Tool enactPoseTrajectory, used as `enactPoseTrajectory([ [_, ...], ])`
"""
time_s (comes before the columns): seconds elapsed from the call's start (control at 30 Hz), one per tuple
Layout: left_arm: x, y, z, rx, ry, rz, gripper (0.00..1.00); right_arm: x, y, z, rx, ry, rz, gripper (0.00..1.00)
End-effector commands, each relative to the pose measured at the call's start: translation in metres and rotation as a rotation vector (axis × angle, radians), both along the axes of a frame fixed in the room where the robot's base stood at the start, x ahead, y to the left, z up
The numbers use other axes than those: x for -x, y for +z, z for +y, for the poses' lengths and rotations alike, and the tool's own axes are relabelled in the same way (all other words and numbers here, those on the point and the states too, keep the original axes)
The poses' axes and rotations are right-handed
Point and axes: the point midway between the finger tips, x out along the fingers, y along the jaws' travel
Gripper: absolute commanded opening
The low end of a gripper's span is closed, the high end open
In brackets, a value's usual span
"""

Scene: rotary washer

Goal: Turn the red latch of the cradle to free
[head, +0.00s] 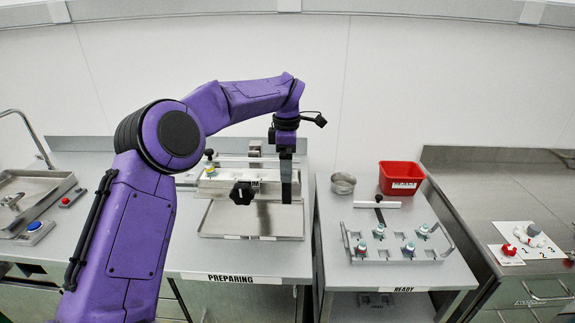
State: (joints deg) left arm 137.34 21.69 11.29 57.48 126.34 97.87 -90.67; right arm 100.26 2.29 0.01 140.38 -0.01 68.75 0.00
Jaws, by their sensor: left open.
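The cradle (226,186) appears to be the pale metal fixture at the back of the tray on the PREPARING table, partly hidden by my left arm. My left gripper (287,198) is open, pointing down at the right end of the fixture. I cannot tell whether it touches. My right gripper is out of view.
The READY table holds a rack (397,254) with several vials, a metal bowl (343,183) and a red bin (401,178). A numbered white card (530,251) with a red-topped item (508,250) lies at far right. A sink (35,190) is at left.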

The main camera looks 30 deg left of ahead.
Motion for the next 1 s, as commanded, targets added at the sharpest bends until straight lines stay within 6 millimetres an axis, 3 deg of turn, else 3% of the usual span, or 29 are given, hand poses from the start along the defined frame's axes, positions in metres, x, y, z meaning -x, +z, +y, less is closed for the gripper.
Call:
enactPoseTrajectory([
  [0.3,-0.0012,-0.0052,-0.0015,0.0,-0.003,-0.001,0.94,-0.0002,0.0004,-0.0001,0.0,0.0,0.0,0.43],
  [0.47,-0.001,-0.0052,-0.0015,0.0,-0.003,-0.001,0.42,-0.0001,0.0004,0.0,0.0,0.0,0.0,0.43],
  [0.5,-0.001,-0.0053,-0.0015,0.0,-0.003,-0.001,0.37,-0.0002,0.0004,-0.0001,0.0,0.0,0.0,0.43],
  [1.0,-0.0003,-0.006,-0.0003,0.001,0.095,0.0,0.38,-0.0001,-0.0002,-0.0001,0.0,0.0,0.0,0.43],
])
